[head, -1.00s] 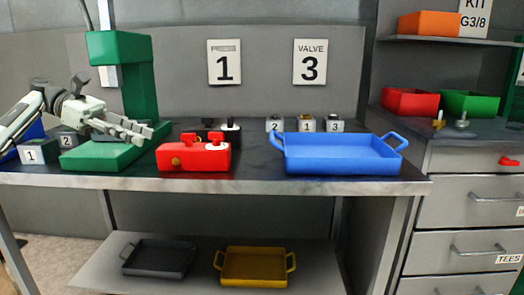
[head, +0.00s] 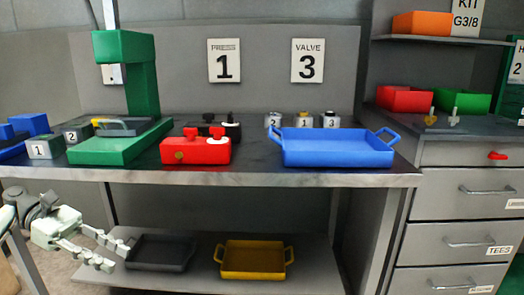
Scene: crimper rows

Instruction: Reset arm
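My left gripper (head: 103,254) is at the lower left of the head view, below the bench top and in front of the lower shelf. Its fingers are spread apart with nothing between them. The near finger overlaps the left end of the lower shelf in the picture; I cannot tell whether it touches. My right gripper is not in view. The green press (head: 128,75) stands at the left of the bench (head: 270,173). A grey piece with a handle (head: 122,126) rests on the press base.
On the bench are numbered blocks (head: 44,148), a red unit (head: 195,150), a blue tray (head: 335,151) and small numbered parts (head: 303,120). Below, a dark tray (head: 160,254) and a yellow tray (head: 253,261) sit on the shelf. Drawers (head: 460,201) stand at the right.

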